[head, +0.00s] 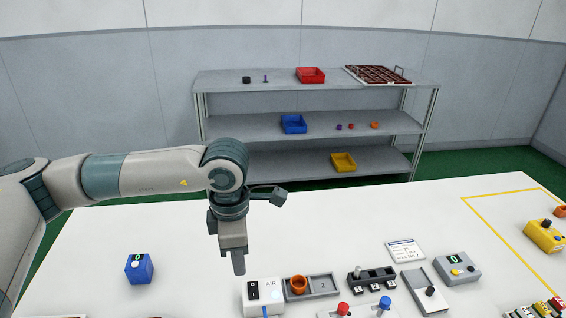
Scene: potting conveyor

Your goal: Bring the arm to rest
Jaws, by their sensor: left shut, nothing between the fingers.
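My left arm (150,172) comes in from the left and bends down at its wrist over the white table. My left gripper (239,266) points downward with its fingers shut and nothing between them. It hangs just behind and left of the white AIR switch box (262,292). The picture does not clearly show how high the tips are above the table. My right gripper does not show.
A blue box with a display (139,268) stands left of the gripper. A grey two-place tray (325,286) holds an orange pot (298,284). A lever box (371,280) and a grey counter box (457,269) stand further right. A shelf (300,153) stands behind the table.

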